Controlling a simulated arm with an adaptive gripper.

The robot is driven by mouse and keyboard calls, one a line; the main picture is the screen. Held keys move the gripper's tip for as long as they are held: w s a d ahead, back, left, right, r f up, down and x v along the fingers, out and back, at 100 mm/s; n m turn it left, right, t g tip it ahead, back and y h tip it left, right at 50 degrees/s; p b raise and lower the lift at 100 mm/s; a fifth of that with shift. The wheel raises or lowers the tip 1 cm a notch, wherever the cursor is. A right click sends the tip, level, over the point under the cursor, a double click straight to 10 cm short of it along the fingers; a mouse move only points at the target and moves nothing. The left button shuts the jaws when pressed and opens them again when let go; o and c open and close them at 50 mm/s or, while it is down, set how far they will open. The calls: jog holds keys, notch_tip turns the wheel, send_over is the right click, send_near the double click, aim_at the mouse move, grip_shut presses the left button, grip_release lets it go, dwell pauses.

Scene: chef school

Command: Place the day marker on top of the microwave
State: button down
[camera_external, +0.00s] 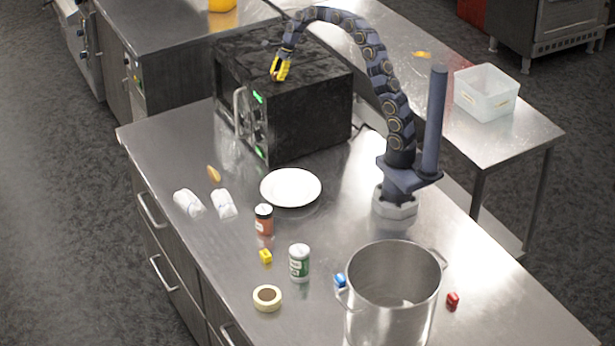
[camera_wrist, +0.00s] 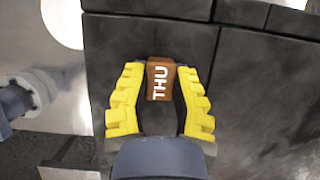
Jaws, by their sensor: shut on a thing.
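The black microwave (camera_external: 312,112) stands at the back of the steel counter, its front with a handle and green lights facing left. My gripper (camera_external: 279,72), with yellow fingers, is over the microwave's top near the front edge. In the wrist view my gripper (camera_wrist: 160,72) is shut on the brown day marker (camera_wrist: 160,82), which reads THU. The dark microwave top (camera_wrist: 255,75) lies beneath it. I cannot tell whether the marker touches the top. In the external view the marker is too small or hidden to make out.
A white plate (camera_external: 291,187) lies in front of the microwave. Two white wrapped bundles, a spice jar (camera_external: 264,219), a green-labelled jar (camera_external: 299,262), a tape roll (camera_external: 267,297) and a large pot (camera_external: 393,290) stand on the counter. The microwave top looks clear.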

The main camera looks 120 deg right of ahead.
jog(key=c, duration=1)
grip_release()
jog(key=shift+f, duration=0.1)
jog(key=shift+o, duration=0.2)
jog(key=v, duration=1.2)
jog(key=shift+a, duration=0.1)
